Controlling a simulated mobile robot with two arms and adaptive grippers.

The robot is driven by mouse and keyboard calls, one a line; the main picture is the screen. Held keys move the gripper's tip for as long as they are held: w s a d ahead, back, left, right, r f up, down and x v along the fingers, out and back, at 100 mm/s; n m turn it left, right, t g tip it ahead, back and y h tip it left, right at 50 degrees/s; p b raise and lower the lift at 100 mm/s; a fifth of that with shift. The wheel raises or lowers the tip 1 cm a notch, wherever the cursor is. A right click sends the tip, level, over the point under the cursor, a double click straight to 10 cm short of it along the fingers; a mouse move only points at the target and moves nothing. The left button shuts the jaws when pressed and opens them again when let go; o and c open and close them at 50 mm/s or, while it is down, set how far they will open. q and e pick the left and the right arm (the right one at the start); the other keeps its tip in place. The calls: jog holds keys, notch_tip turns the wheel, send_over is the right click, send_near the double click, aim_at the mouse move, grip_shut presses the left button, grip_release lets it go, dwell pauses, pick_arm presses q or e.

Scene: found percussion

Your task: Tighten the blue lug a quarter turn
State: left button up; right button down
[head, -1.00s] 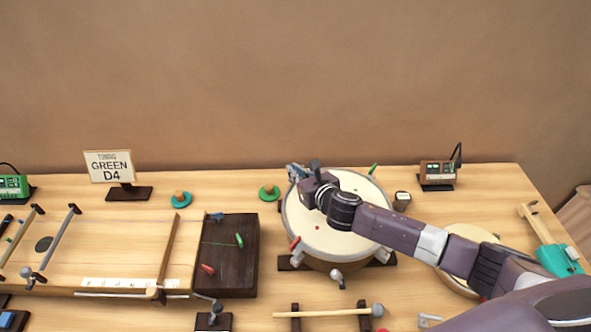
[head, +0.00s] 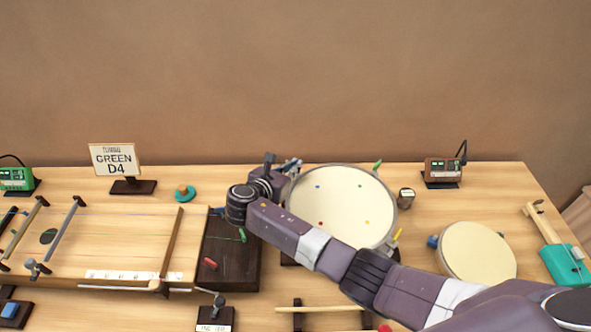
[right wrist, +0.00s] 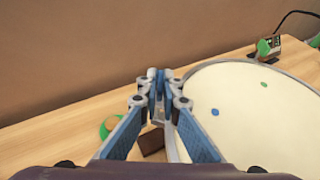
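The round drum (head: 345,200) has a pale head with blue, green, red and yellow dots; it also fills the right of the right wrist view (right wrist: 245,125). My right gripper (head: 289,166) is at the drum's far left rim, beside the blue dot (head: 318,186). In the right wrist view its fingertips (right wrist: 160,80) are drawn close together at the rim. They appear closed around the blue lug, which is mostly hidden between them. The green lug (head: 377,166) and yellow lug (head: 397,236) stand at the rim. My left gripper is out of view.
A dark box (head: 225,270) and a stringed board (head: 110,235) lie left of the drum. A small round drum (head: 478,252) is at the right. A small jar (head: 405,197) and a meter (head: 443,170) stand behind. My right arm crosses the drum's front.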

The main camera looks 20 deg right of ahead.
jog(key=shift+w+a+m+g+h+b, duration=0.15)
jog(key=shift+m+g+h+b, duration=0.95)
jog(key=shift+m+g+b, duration=0.7)
jog(key=c, duration=2.2)
grip_release()
jog(key=shift+o, duration=0.2)
jog(key=v, duration=0.7)
jog(key=shift+t, duration=0.3)
jog(key=shift+a, duration=0.15)
